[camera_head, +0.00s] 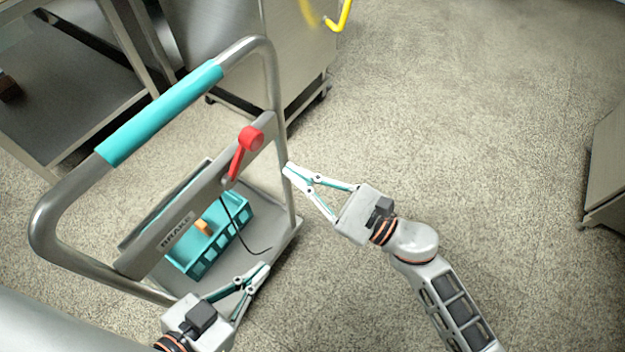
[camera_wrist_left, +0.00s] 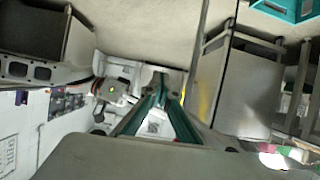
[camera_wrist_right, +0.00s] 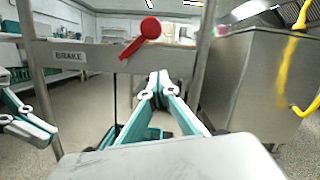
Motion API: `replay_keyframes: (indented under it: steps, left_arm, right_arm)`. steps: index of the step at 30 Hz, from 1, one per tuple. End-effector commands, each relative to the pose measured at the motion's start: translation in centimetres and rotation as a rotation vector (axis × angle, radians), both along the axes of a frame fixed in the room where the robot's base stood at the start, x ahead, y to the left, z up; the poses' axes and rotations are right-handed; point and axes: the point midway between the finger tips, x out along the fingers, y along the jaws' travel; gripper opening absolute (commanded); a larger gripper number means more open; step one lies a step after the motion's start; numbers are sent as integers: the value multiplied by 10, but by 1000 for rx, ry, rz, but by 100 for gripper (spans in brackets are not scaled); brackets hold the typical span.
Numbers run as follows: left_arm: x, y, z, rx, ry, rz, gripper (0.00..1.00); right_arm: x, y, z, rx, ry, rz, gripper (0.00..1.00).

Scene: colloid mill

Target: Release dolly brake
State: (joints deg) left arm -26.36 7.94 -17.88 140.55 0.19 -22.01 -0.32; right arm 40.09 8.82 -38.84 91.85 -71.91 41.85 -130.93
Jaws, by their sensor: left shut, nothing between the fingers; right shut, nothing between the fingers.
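The dolly (camera_head: 150,118) has a grey tube handle with a teal grip. Its cross plate carries a BRAKE label (camera_head: 177,231). A red brake lever (camera_head: 243,150) with a round knob sits at the plate's right end, knob up and tilted right. In the right wrist view the lever (camera_wrist_right: 141,37) stands left of and above my fingertips. My right gripper (camera_head: 288,169) is shut and empty, right of the lever near the handle's right upright, apart from the lever. My left gripper (camera_head: 265,268) is shut and empty, low in front of the dolly. In the left wrist view its fingers (camera_wrist_left: 160,82) meet.
A teal crate (camera_head: 212,243) with an orange item stands on the dolly deck, and a black cable hangs beside it. Steel cabinets (camera_head: 245,45) stand behind. Another cabinet (camera_head: 606,170) is at the far right. The floor (camera_head: 470,120) between is clear.

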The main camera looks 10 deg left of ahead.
Motion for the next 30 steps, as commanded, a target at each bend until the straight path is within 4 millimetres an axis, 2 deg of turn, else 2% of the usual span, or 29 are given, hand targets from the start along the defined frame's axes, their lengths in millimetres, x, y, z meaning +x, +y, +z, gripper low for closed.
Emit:
replay_keyframes:
  steps: [6, 7, 10, 13, 19, 30]
  left_arm:
    - [0, 1, 0, 3, -1, 0, 0]
    - [4, 0, 6, 0, -14, 1, 0]
    - [7, 4, 13, 18, -28, -2, 0]
    - [2, 7, 4, 38, -9, -4, 0]
    - [-11, 15, -16, 73, 38, -11, 0]
    - [-9, 14, -13, 71, 27, -16, 0]
  right_arm:
    - [12, 41, 10, 2, -1, 1, 0]
    - [12, 43, 14, -1, -4, 0, 0]
    - [8, 42, 34, -1, -11, 0, 0]
    - [5, 44, 44, 0, -9, -1, 0]
    - [1, 45, 47, -1, -1, 0, 0]
    - [1, 44, 46, -1, -2, -1, 0]
